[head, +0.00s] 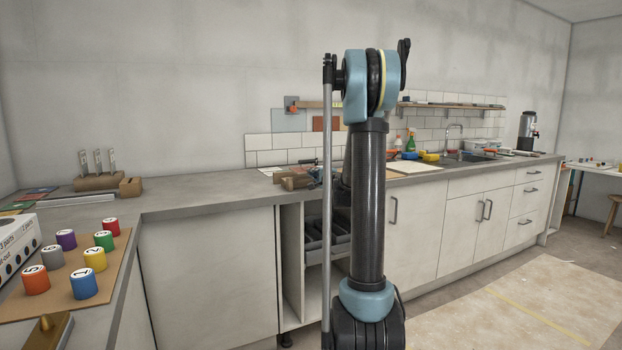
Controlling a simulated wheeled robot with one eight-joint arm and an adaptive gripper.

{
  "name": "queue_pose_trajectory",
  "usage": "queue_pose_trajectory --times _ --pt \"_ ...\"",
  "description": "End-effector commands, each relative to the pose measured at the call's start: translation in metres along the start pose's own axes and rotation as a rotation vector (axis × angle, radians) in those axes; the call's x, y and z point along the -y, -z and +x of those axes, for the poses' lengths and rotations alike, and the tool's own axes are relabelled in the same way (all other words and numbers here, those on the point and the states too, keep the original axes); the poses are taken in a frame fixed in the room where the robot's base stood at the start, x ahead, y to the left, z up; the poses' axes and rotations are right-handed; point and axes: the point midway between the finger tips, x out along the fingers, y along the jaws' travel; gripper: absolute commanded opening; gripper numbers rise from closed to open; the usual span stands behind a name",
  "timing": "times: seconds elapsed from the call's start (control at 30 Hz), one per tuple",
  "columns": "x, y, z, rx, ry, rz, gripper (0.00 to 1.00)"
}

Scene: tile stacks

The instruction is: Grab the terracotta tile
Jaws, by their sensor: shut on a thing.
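A terracotta-coloured square (320,124) shows on the wall panel behind the counter, partly covered by my arm. I cannot tell whether it is a loose tile. Small brown pieces (290,179) lie on the counter just left of my arm, too small to make out. My upright arm stands in the middle of the head view and hides the counter behind it. A dark part of it shows low behind the upright link, but I cannot make out any fingertips. My gripper and whatever it holds are hidden.
The grey counter (205,190) runs along the wall, clear at its left middle. Numbered coloured cylinders stand on a brown board (125,245) at left. An open shelf unit (292,260) is below the counter. A sink and tap (455,133) are at right.

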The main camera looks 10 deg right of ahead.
Motion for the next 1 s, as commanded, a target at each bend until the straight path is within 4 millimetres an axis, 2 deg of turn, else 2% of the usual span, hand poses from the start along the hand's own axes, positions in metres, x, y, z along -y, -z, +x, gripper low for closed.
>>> queue_pose_trajectory --times 0.7,1.0 --pt "0.029 0.000 -0.081 -0.002 0.000 0.000 0.00" --pt "0.032 0.000 -0.090 0.000 0.000 0.000 0.00"
